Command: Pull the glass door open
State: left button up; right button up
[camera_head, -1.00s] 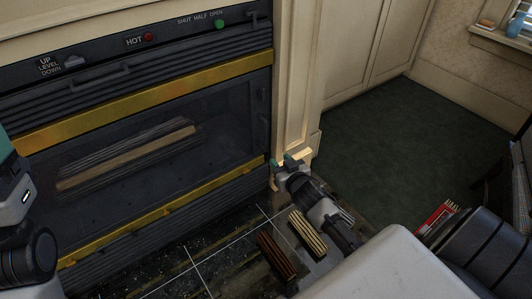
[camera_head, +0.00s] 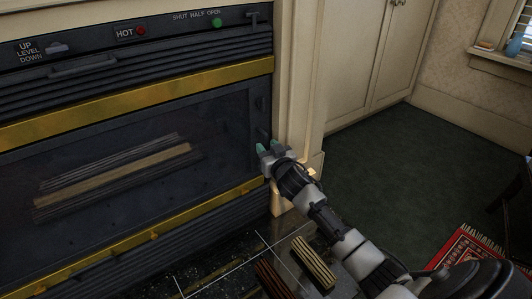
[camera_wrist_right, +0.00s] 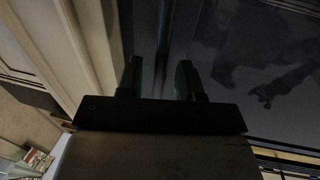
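The glass door (camera_head: 110,150) is the dark pane of the fireplace, between two brass bars, and it looks shut. Logs (camera_head: 115,178) show behind it. My right gripper (camera_head: 268,147) is at the door's right edge, near the cream surround, with its green fingertips apart. In the right wrist view the two green fingers (camera_wrist_right: 158,78) stand apart, with a dark vertical strip beyond the gap and the glass to the right. I see nothing held between them, and contact with the door cannot be told. My left gripper is not in view.
A control panel (camera_head: 135,33) with a lever, a red lamp and a green lamp runs above the door. The dark tiled hearth (camera_head: 225,262) lies below, with ridged blocks (camera_head: 313,262) on it. Green carpet (camera_head: 400,160) is clear to the right; a red rug (camera_head: 465,245) lies lower right.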

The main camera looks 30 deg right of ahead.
jog(key=shift+w+d, duration=0.1)
jog(key=shift+w, duration=0.55)
grip_shut()
